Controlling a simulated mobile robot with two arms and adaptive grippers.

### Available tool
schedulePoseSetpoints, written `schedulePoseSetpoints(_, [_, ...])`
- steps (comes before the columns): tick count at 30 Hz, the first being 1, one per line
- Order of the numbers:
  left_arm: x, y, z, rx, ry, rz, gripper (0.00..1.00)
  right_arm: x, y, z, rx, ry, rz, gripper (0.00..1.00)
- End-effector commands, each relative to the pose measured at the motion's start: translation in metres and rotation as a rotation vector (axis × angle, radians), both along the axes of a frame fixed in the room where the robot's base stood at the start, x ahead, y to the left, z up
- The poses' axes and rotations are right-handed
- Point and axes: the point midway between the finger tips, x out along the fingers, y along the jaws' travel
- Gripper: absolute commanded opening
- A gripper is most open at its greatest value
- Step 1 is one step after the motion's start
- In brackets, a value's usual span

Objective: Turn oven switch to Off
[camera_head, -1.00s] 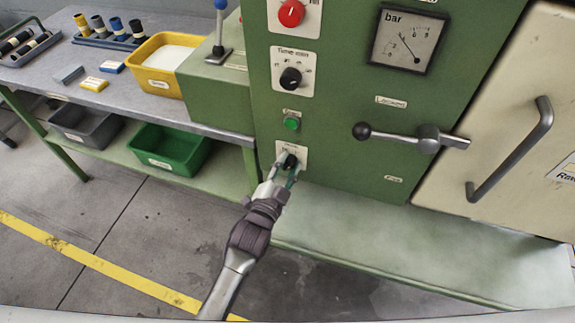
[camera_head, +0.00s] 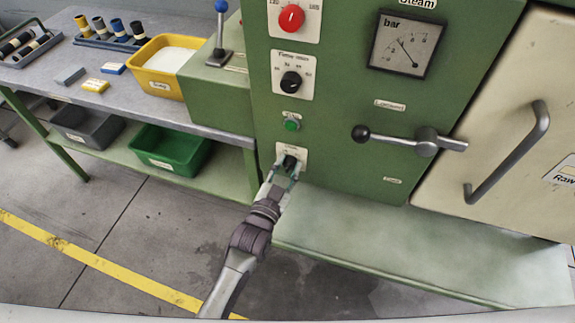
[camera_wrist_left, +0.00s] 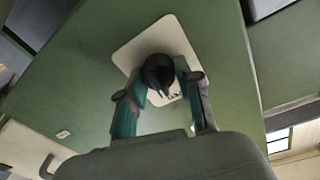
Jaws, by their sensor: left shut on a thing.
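The oven switch (camera_head: 289,163) is a black knob on a small white plate, low on the green machine front. Its label is too small and too covered to read. My left gripper (camera_head: 284,171) is at the switch, its fingers shut on either side of the knob. In the left wrist view the black knob (camera_wrist_left: 158,72) sits between the two green-padded fingertips of my left gripper (camera_wrist_left: 158,88), with the white plate (camera_wrist_left: 135,52) behind it. My right gripper is not in view.
Above the switch are a green button (camera_head: 292,125), a black timer knob (camera_head: 291,82) and a red knob (camera_head: 291,18). A green ledge (camera_head: 420,245) runs below. The bench (camera_head: 130,100) is at left.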

Motion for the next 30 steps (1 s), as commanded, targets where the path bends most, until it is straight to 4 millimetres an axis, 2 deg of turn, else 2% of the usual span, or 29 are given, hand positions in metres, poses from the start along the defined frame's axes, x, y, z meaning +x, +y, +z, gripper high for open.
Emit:
schedulePoseSetpoints(15, [0.0000, 0.0008, -0.0015, -0.422, 0.140, 0.000, 0.00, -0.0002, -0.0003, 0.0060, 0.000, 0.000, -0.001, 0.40])
schedulePoseSetpoints(30, [0.0001, 0.0009, -0.0018, -0.596, 0.196, -0.001, 0.00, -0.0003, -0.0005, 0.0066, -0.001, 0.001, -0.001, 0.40])
